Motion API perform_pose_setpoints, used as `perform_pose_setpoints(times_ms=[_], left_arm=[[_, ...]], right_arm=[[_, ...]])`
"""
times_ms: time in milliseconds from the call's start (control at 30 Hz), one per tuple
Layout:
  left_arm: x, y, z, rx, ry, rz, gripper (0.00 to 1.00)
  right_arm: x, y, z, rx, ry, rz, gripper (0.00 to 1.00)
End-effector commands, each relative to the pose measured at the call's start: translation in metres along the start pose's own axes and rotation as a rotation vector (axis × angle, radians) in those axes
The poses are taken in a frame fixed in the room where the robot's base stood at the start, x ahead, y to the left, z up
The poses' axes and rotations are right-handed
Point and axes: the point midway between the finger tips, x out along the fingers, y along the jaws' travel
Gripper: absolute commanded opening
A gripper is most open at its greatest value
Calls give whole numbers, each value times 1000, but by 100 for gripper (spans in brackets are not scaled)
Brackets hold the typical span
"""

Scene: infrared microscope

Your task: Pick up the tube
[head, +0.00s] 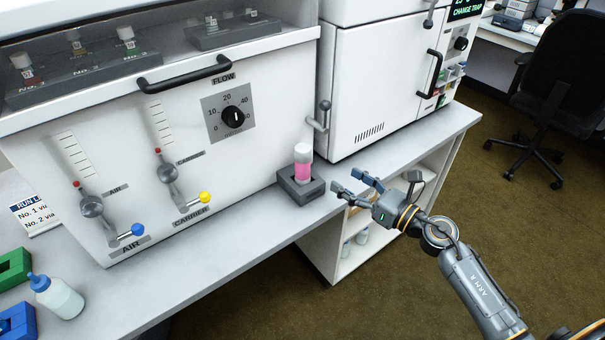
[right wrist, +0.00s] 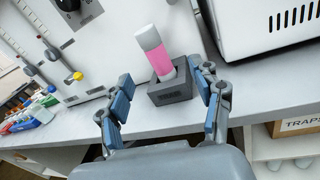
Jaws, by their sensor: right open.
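The tube (head: 303,163) has pink contents and a white cap, and stands upright in a small dark grey holder (head: 300,189) near the bench's front edge. In the right wrist view the tube (right wrist: 158,53) and its holder (right wrist: 172,88) show ahead, between the spread fingers. My right gripper (head: 357,186) is open and empty, just right of the holder at about its height. In the right wrist view its two blue-padded fingers (right wrist: 165,112) are wide apart and do not appear to touch the tube. The tube's lower end is hidden inside the holder. My left gripper is not in view.
A white panel with a flow knob (head: 234,117) and levers rises behind the bench. A white instrument (head: 375,85) stands to the right. A squeeze bottle (head: 57,297) and green and blue racks are at lower left. The bench surface (head: 215,258) left of the holder is clear.

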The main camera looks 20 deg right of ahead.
Motion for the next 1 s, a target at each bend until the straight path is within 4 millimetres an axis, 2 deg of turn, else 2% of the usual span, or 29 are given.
perform_pose_setpoints(times_ms=[100,200,500,767,1000], left_arm=[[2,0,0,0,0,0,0],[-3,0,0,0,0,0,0],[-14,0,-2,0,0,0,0],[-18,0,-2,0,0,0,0],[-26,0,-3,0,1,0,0]], right_arm=[[3,11,17,-139,-4,35,65],[16,13,22,-158,-6,40,65],[73,14,21,-150,-6,36,65],[93,16,21,-149,-5,37,65],[128,19,24,-148,-6,36,65]])
